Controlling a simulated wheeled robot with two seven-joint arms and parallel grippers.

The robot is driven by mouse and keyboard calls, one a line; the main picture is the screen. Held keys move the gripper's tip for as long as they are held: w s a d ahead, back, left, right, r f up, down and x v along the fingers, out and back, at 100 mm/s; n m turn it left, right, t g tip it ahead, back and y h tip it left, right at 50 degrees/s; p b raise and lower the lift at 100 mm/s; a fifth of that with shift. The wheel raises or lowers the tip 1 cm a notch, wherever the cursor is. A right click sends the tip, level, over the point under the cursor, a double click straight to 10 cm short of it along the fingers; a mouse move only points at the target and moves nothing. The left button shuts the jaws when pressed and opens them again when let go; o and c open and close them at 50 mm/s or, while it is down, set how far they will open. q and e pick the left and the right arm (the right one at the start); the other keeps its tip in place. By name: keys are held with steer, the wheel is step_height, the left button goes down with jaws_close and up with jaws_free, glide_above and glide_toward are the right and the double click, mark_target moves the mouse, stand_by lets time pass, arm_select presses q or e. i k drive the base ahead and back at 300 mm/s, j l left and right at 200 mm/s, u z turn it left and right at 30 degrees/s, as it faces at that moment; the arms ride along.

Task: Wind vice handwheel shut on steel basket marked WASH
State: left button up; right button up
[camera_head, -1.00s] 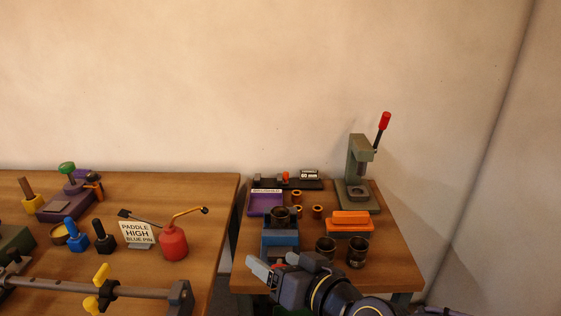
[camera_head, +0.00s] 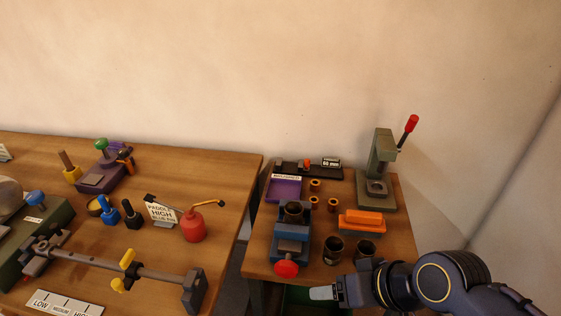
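The blue vice (camera_head: 291,246) stands at the left of the right-hand table, its red handwheel (camera_head: 286,268) facing the front edge. A dark, round, open cup-like basket (camera_head: 293,212) sits at the vice's far end; whether the jaws touch it is unclear. Two more dark cups stand to the right, one (camera_head: 333,251) beside the vice and one (camera_head: 365,250) partly hidden by my arm. No WASH marking is readable. My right gripper (camera_head: 323,293) is at the table's front edge, right of and apart from the handwheel; its finger gap is not clear. My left gripper is out of view.
An orange block (camera_head: 362,222) and a grey-green press (camera_head: 379,178) with a red-tipped lever stand behind the cups. A purple tray (camera_head: 284,189) and several small copper rings lie behind the vice. A gap separates the left table (camera_head: 235,180), which holds a red oil can (camera_head: 193,227).

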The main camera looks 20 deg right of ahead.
mark_target(286, 268)
steer(key=l+u, duration=0.75)
